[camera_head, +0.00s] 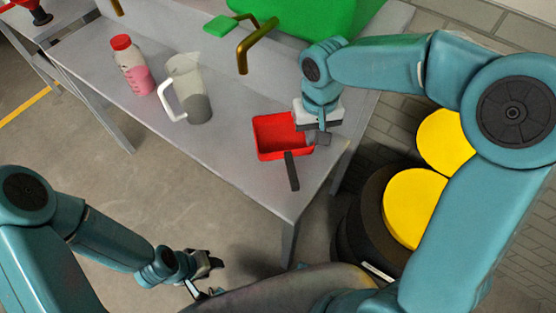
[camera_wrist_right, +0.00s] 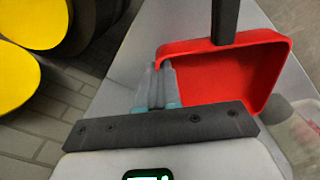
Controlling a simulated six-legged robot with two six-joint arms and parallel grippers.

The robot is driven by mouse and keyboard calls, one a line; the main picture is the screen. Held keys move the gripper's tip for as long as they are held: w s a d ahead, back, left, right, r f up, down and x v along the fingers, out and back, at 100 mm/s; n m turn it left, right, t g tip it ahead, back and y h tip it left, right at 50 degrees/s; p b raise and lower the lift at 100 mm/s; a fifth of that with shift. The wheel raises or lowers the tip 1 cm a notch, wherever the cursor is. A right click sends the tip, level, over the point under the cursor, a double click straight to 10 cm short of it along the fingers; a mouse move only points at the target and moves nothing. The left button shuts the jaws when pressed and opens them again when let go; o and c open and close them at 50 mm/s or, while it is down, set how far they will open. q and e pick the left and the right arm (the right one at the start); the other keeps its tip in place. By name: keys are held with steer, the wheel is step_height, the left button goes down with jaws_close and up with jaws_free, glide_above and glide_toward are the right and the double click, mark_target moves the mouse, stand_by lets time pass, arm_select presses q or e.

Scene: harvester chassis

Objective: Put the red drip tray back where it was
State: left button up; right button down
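The red drip tray (camera_head: 272,141) lies on the grey table near its front right corner. Its dark handle (camera_head: 292,172) points toward the table's front edge. My right gripper (camera_head: 316,137) reaches down at the tray's right side, close to its rim. The tray also shows in the right wrist view (camera_wrist_right: 207,76), with the handle (camera_wrist_right: 226,18) at the top. Whether the right fingers touch the rim or are closed I cannot tell. My left gripper (camera_head: 207,275) is low in front of the table, away from the tray, with its fingers apart and empty.
A clear jug (camera_head: 187,88) and a red-capped bottle with pink contents (camera_head: 131,66) stand left of the tray. A large green container (camera_head: 310,18) and a brass spout (camera_head: 257,45) are behind. Yellow-topped round objects (camera_head: 414,207) stand right of the table.

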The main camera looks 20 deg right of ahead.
steer(key=shift+w+f+b, duration=0.2)
steer(key=shift+f+b, duration=0.2)
steer(key=shift+f, duration=0.1)
glide_above(307, 168)
step_height(307, 168, down, 9)
steer(key=shift+s+r, duration=0.1)
steer(key=shift+s, duration=0.05)
steer(key=shift+f, duration=0.6)
steer(key=shift+f+b, duration=0.2)
steer(key=shift+b, duration=0.25)
steer(key=c, duration=1.3)
jaws_free()
steer(key=shift+c, duration=0.2)
